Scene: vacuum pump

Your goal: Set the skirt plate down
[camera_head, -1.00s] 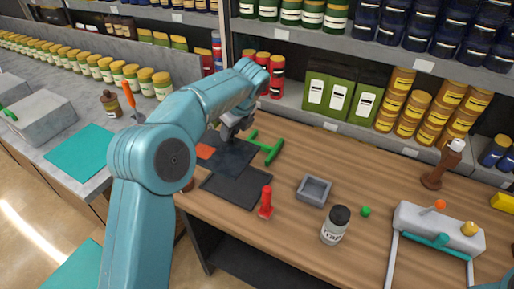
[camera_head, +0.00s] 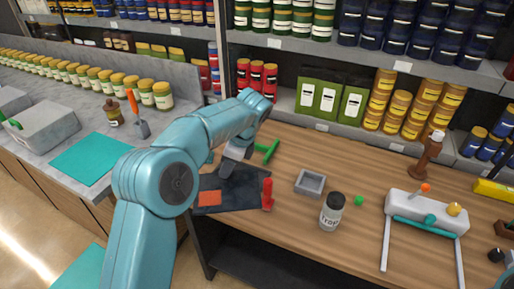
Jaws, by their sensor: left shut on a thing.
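A dark slate-grey flat plate with an orange patch, which I take as the skirt plate (camera_head: 245,188), is over the black mat area on the left of the wooden bench. It covers most of that mat; whether it touches the mat I cannot tell. My left gripper (camera_head: 230,172) is shut on the plate near its far edge, its fingertips partly hidden by the wrist. The orange patch (camera_head: 209,198) shows at the plate's left.
A red upright tool (camera_head: 267,193) stands close to the plate's right edge. A green T-handle (camera_head: 266,151) lies behind. A grey box (camera_head: 310,183), a jar (camera_head: 331,212) and a white-and-teal device (camera_head: 424,214) stand further right. The bench's front edge is near.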

